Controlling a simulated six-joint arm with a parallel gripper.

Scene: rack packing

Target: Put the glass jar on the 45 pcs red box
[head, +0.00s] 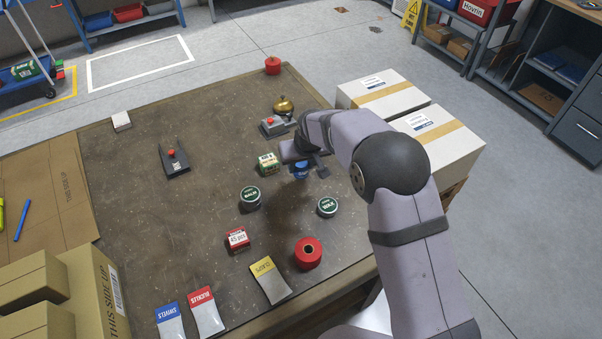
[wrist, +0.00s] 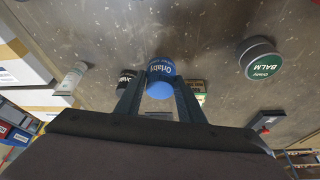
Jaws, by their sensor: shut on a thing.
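My gripper (head: 303,172) is shut on a blue container (wrist: 160,72) labelled Orlaby. In the wrist view it sits between the two fingertips; in the head view only a small blue part (head: 301,168) shows under the gripper. Whether it is glass I cannot tell. The 45 pcs red box (head: 238,239) stands on the table, left of and nearer than my gripper, with its top clear. A pale, greyish container (wrist: 70,78) stands at the left of the wrist view; its material is unclear.
A red roll (head: 308,252) and a yellow-topped packet (head: 268,279) lie nearer. The table's left middle is mostly free.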

